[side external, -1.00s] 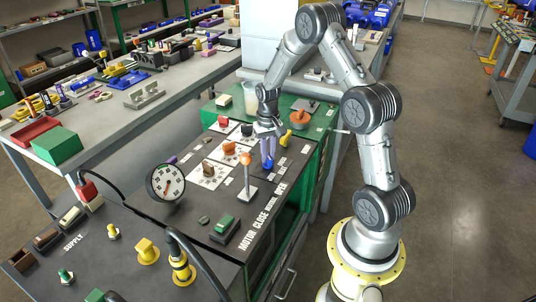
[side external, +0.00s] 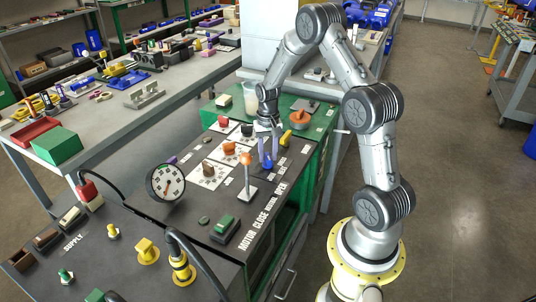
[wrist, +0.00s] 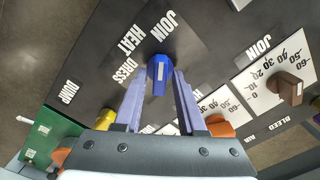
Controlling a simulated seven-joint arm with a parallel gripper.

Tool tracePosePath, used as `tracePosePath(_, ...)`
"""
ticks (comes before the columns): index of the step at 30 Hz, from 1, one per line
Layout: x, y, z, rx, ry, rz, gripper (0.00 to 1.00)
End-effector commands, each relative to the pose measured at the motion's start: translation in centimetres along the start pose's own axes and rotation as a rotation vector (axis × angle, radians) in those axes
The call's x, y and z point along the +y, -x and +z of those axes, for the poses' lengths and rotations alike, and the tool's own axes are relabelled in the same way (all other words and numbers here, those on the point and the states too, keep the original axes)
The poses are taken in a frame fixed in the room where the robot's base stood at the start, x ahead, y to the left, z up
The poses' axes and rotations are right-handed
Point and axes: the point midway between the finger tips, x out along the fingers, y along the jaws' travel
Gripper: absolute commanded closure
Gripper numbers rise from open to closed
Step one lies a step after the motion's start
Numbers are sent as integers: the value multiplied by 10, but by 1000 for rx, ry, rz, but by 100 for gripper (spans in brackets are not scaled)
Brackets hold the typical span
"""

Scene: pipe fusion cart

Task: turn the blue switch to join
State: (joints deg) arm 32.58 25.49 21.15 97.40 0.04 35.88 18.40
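The blue switch (wrist: 158,74) is a small knob on the dark panel, seen from above in the wrist view, with the words JOIN, HEAT and DRESS (wrist: 124,71) printed around its upper left. Which word it points to is not clear. It also shows in the side view (side external: 268,165), low between my fingers. My gripper (wrist: 160,80) points down at the panel with its two purple fingers on either side of the switch. The fingers stand apart, with the switch between their tips; firm contact is not visible. My gripper also shows in the side view (side external: 268,158).
An orange-topped lever (side external: 247,160) stands upright close to my gripper. A yellow part (side external: 286,137) is just behind it. Brown (side external: 208,166) and orange (side external: 229,148) knobs on white dials lie to the left. A round gauge (side external: 166,182) stands at the panel's near left.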

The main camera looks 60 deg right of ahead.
Motion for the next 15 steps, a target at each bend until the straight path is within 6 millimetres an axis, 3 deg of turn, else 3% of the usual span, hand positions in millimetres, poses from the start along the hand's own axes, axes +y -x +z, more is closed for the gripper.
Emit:
tracePosePath(10, 0, 0, 0, -1, 2, 1, 50)
tracePosePath(15, 0, 15, -1, 4, 2, -1, 50)
